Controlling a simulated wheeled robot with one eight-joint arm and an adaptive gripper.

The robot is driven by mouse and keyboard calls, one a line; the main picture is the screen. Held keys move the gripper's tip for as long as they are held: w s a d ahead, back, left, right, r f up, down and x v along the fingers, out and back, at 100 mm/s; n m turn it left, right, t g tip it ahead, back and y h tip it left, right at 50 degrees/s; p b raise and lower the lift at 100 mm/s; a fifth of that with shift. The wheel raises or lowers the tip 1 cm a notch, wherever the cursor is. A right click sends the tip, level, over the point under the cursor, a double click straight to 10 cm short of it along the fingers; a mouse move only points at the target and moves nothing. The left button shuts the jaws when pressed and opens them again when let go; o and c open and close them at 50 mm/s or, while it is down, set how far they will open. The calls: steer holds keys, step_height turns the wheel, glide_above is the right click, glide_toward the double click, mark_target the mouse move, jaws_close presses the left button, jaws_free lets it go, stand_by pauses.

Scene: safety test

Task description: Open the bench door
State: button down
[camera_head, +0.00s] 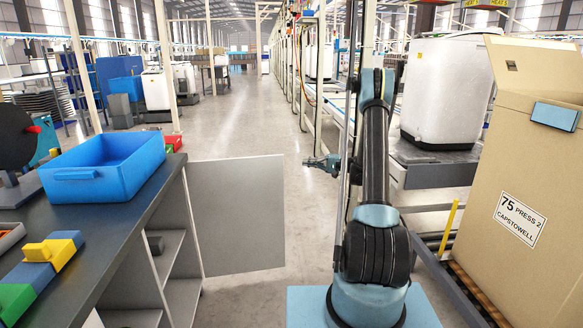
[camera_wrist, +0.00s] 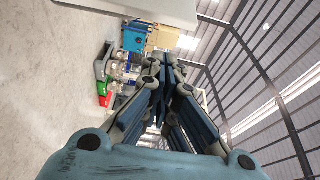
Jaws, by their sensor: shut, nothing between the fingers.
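The bench (camera_head: 110,225) stands at the left in the head view, with a dark top and pale shelves inside. Its flat grey door (camera_head: 237,215) stands swung out from the bench front, and the open shelves show beside it. My gripper (camera_head: 311,162) is in the aisle, to the right of the door's free edge and about level with its top in the picture, apart from it. It points left.
A blue bin (camera_head: 105,168) and coloured blocks (camera_head: 45,262) are on the bench top. A tall cardboard box (camera_head: 520,170) and a white appliance (camera_head: 445,90) on a conveyor stand to my arm's right. The aisle floor (camera_head: 235,120) beyond the door is clear.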

steer(key=s+a, duration=0.2)
steer(key=a, duration=0.7)
stand_by(0.4)
steer(key=shift+s, duration=0.1)
